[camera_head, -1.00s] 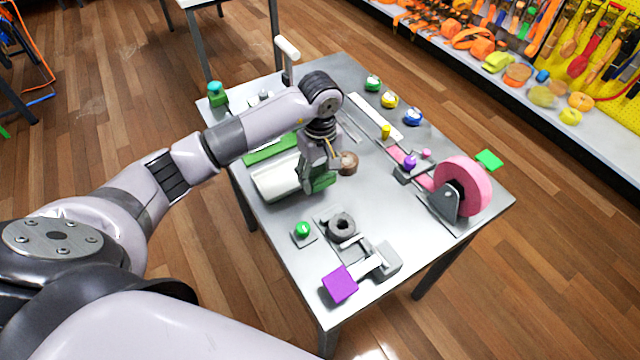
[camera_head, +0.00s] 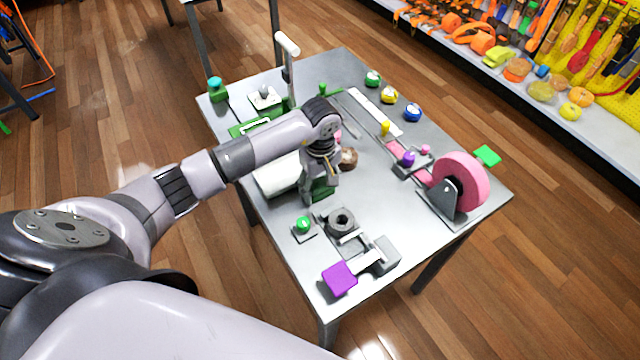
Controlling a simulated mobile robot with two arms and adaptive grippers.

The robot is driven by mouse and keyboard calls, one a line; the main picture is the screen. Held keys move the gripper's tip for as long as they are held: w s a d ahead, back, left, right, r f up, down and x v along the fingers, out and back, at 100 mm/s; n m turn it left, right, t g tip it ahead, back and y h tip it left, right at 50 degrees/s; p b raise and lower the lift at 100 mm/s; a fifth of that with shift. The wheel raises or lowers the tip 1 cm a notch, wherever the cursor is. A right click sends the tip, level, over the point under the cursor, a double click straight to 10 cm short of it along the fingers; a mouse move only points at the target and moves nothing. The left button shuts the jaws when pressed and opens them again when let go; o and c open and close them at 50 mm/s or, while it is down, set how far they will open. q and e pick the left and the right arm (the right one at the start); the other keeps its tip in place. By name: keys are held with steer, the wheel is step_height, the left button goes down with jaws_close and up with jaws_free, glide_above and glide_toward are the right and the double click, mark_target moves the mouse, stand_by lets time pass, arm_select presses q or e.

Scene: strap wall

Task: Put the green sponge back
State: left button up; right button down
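A dark green block (camera_head: 321,190), which may be the sponge, shows at the fingers of my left gripper (camera_head: 322,178). The gripper points down over the middle of the table, right of a white cylinder (camera_head: 277,180). The block is partly hidden by the fingers, and I cannot tell whether they are shut on it. A bright green flat square (camera_head: 487,155) shows at the right, beyond a pink wheel. My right gripper is not in view.
The metal table (camera_head: 290,265) is crowded. A brown round piece (camera_head: 348,158) stands close beside the gripper. Also on it are a dark ring (camera_head: 341,221), a green button (camera_head: 303,224), a purple square (camera_head: 340,278), the pink wheel (camera_head: 463,182) and a tall white-topped lever (camera_head: 287,45).

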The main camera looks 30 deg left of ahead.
mark_target(320, 185)
arm_select(q)
steer(key=o, duration=0.3)
steer(key=shift+r, duration=0.2)
steer(key=shift+w+r, duration=0.1)
steer(key=shift+r, duration=0.1)
step_height(320, 185, up, 12)
steer(key=b, duration=0.3)
steer(key=shift+f, duration=0.2)
